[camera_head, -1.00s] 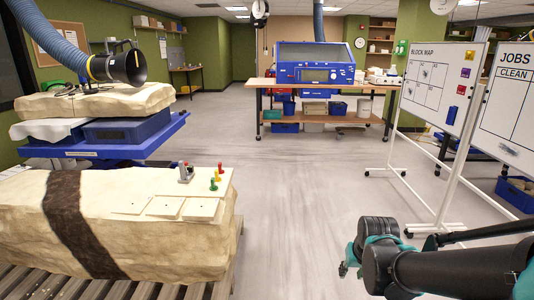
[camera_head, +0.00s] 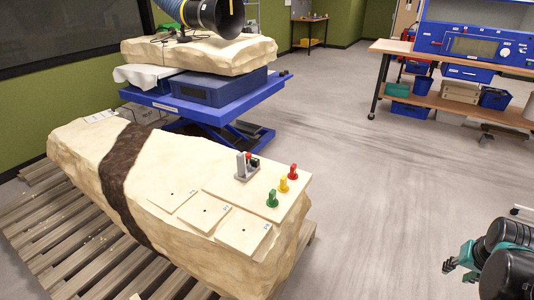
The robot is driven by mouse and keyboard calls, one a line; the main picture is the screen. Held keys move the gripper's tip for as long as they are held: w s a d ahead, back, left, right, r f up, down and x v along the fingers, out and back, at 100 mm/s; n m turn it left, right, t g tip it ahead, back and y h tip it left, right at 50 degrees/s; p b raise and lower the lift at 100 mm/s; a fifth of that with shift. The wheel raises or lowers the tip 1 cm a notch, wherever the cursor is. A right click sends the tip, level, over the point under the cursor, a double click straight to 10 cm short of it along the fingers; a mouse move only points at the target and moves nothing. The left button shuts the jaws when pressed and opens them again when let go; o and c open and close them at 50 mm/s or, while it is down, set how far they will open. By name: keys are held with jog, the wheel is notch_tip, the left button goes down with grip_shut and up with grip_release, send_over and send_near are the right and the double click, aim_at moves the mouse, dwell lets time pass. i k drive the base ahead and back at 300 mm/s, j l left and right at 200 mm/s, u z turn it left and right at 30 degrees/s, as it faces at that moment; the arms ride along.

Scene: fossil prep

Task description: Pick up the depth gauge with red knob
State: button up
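A small peg-like piece with a red knob (camera_head: 293,172) stands upright on a pale board (camera_head: 232,183) on top of the large plaster-coloured block (camera_head: 165,160). A yellow-knobbed piece (camera_head: 284,185) and a green-knobbed piece (camera_head: 272,198) stand in a row with it. A grey metal stand (camera_head: 241,168) with a small red and black part is to their left; I cannot tell whether that part is a gauge. My gripper (camera_head: 458,268), teal with dark tips, is at lower right, over the floor, well away from the block. Its tips appear apart, with nothing between them.
Flat square plates (camera_head: 243,236) lie on the block's near side. The block rests on a slatted pallet (camera_head: 60,245). A blue lift table (camera_head: 215,108) with another block stands behind. A workbench (camera_head: 460,66) is at back right. Open floor lies between.

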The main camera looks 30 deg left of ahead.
aim_at(245, 172)
jog(key=i, duration=1.85)
jog(key=i+u, duration=0.1)
jog(key=u, duration=0.3)
jog(key=i+u, duration=0.1)
jog(key=u, duration=0.3)
jog(key=i+l+u, duration=0.1)
jog(key=u, duration=0.3)
jog(key=i+l+u, duration=0.1)
jog(key=u, duration=1.8)
